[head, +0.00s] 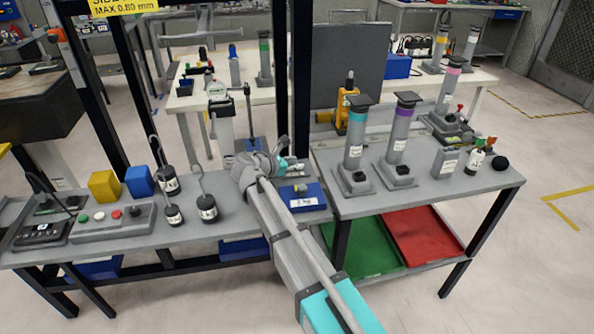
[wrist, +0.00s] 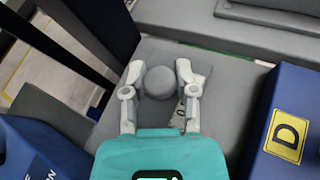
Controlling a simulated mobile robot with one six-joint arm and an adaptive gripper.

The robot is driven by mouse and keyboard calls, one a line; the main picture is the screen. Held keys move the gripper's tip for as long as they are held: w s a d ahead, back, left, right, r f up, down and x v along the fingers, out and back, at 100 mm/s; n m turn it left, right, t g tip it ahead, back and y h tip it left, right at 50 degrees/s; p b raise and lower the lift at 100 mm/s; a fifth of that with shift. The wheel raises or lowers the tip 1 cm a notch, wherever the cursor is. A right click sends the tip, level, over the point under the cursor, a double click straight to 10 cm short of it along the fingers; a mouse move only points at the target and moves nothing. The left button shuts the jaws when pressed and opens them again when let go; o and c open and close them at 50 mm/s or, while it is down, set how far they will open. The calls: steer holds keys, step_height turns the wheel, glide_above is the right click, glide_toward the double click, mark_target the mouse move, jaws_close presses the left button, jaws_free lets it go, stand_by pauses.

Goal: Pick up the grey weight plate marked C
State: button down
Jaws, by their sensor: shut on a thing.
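My gripper (wrist: 160,85) is shut on a grey round piece (wrist: 160,81), with one finger on each side of it in the wrist view. A darker grey part with a small pale mark lies just below it, partly hidden by my gripper. I cannot read a letter C, so I cannot confirm that this is the plate marked C. In the head view my gripper (head: 294,165) is over the bench near its middle, and my arm hides most of what it holds.
A blue block (wrist: 268,125) with a yellow D label is close on the right in the wrist view. Black hook weights (head: 206,206) stand left of my arm, and grey posts (head: 354,145) stand to the right. Dark uprights (head: 301,80) rise behind my gripper.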

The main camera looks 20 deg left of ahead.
mark_target(294, 161)
steer(key=shift+r, duration=0.1)
stand_by(0.3)
step_height(294, 161, up, 10)
steer(key=p, duration=1)
